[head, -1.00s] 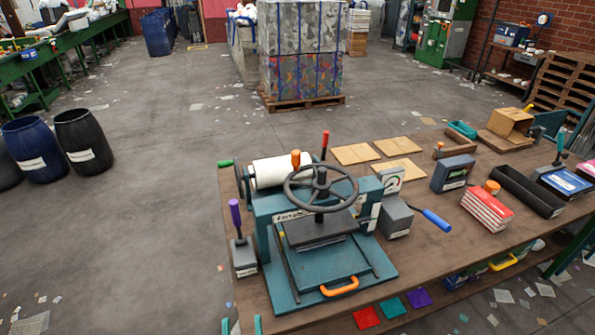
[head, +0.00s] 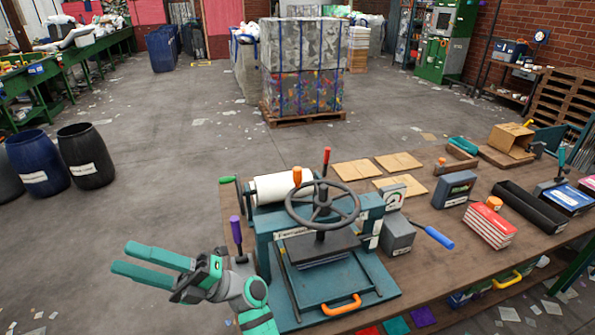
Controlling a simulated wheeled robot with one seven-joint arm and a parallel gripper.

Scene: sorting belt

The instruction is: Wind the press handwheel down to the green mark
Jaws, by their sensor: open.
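The teal press (head: 345,283) stands at the left end of the wooden bench. Its dark grey handwheel (head: 322,221) lies level on top of a vertical screw, with an orange-topped knob (head: 297,176) at its rim. The dark press plate (head: 318,248) hangs below the frame, above the bed. A gauge (head: 394,197) with a pale face and some green on it stands right of the wheel; its reading is too small to tell. My gripper (head: 122,262) is open and empty, left of the press and well apart from the handwheel, its fingers pointing left.
A purple-handled lever (head: 236,232) and a red-topped lever (head: 325,162) stand near the wheel. A grey box with a blue handle (head: 438,237) sits right of the press. A red-and-white stack (head: 490,226) lies farther right.

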